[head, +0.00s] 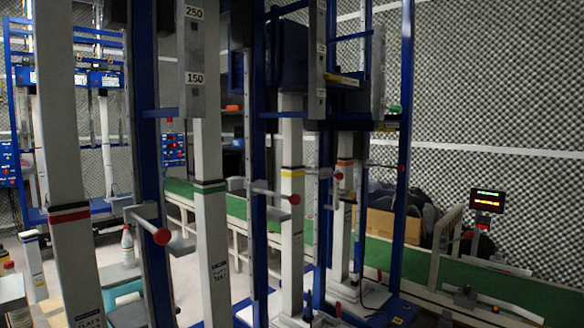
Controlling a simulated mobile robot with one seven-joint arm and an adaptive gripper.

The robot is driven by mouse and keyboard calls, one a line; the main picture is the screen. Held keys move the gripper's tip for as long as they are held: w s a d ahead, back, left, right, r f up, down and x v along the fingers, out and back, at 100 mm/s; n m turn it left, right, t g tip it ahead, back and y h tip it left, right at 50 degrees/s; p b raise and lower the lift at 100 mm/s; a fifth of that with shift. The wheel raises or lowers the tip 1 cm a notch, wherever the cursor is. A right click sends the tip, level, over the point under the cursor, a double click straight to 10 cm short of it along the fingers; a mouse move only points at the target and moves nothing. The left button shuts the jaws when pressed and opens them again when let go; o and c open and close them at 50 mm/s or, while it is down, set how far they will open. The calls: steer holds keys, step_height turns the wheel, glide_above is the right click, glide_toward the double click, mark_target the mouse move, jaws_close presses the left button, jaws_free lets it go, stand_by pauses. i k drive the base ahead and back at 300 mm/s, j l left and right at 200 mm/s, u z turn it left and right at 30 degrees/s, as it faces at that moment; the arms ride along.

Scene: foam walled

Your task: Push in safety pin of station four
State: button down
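Several horizontal pins with red round knobs stick out beside blue uprights. The nearest pin (148,226) is at left centre, its knob toward the lower right. A second pin (270,192) is near the middle, a third pin (318,172) is behind it, and another (386,164) is further right. Grey posts stand by them: one with a red band (70,240), one with a green band (212,230), one with a yellow band (292,220) and one with an orange band (344,190). I cannot read which is station four. My gripper is out of view.
Blue frame uprights (401,150) crowd the middle. A green conveyor-like surface (420,268) with a pale rail runs behind to the right. A small display (487,201) stands at right. A white bottle (127,246) is at lower left. Foam walls (490,90) close the back.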

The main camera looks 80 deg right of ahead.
mark_target(400, 168)
steer(key=z, duration=3.1)
steer(key=i+l+u, duration=0.1)
steer(key=i+l, duration=0.2)
steer(key=i, duration=0.25)
steer(key=i+l+u, duration=0.1)
steer(key=i+l, duration=0.2)
steer(key=i, duration=0.2)
